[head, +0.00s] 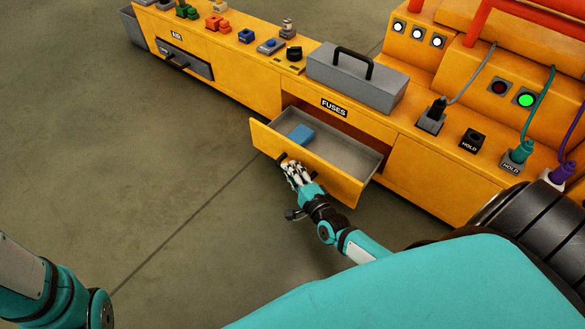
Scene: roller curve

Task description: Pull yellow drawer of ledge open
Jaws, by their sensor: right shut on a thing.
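The yellow drawer (335,173) under the FUSES label stands pulled out from the yellow ledge (421,180). Its grey inside shows, with a blue block (300,135) lying in it. My right gripper (289,164) is at the drawer's front face, shut on the drawer's dark handle, which is mostly hidden by the fingers. My left arm shows at the lower left, but its gripper is out of view.
A grey toolbox (350,85) with a black handle stands on the ledge above the drawer. A grey drawer front (184,60) is further left. Plugs, buttons and cables (543,100) sit on the right. The floor (150,170) before the ledge is clear.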

